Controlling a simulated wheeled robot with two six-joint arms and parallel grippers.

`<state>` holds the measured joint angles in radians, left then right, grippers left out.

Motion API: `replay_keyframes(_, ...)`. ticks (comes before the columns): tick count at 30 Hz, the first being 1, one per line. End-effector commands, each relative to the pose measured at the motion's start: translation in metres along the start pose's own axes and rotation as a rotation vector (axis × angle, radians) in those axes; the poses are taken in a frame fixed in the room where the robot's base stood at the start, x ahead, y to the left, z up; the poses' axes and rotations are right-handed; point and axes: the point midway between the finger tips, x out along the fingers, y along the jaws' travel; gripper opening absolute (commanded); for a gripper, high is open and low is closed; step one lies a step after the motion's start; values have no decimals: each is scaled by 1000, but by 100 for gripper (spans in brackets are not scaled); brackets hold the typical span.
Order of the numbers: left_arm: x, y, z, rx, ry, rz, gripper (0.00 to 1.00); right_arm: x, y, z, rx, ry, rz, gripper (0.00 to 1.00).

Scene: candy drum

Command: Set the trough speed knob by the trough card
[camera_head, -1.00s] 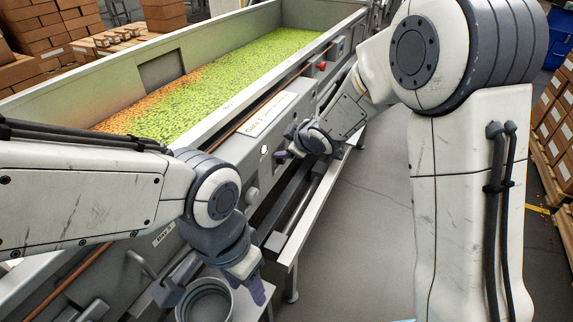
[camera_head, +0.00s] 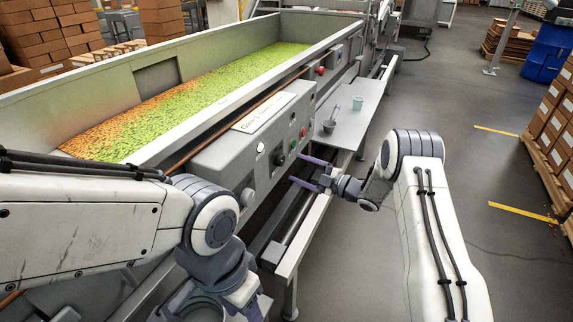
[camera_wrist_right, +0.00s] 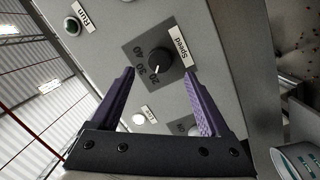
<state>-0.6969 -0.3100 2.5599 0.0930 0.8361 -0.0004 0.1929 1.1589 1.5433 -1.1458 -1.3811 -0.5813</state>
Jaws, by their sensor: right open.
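The black speed knob (camera_head: 279,159) is on the grey front panel of the candy trough (camera_head: 160,137). In the right wrist view the knob (camera_wrist_right: 158,66) sits on a dark dial plate beside a "Speed" label, and its white pointer is near the 20 mark. My right gripper (camera_head: 298,169) is open and faces the panel. In the right wrist view its purple fingers (camera_wrist_right: 159,74) frame the knob, with no visible contact. The trough card (camera_head: 263,112) lies above the panel; its text is too small to read. My left gripper (camera_head: 243,292) is low in front; its opening is unclear.
A red button (camera_head: 303,132) and a green button (camera_head: 293,145) sit near the knob. A side table (camera_head: 350,128) holds cups beyond my right gripper. Open floor lies right.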

Motion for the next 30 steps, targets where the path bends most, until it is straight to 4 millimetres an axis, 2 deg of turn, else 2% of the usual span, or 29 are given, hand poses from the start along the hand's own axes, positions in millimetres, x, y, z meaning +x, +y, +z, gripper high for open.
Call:
replay_keyframes(3,0,0,0,0,0,0,50,23,-1,0,0,2,-1,80)
replay_keyframes(9,0,0,0,0,0,0,50,48,-1,0,1,-1,-1,80)
replay_keyframes(20,0,0,0,0,0,0,50,55,0,0,2,-2,0,80)
replay_keyframes(21,0,0,0,0,0,0,50,55,0,0,2,-2,0,76)
replay_keyframes(23,0,0,0,0,0,0,50,54,0,0,2,-2,0,53)
replay_keyframes(27,0,0,0,0,0,0,50,54,0,0,2,-2,-1,0)
replay_keyframes(30,0,0,0,0,0,0,50,54,0,0,3,-2,-1,0)
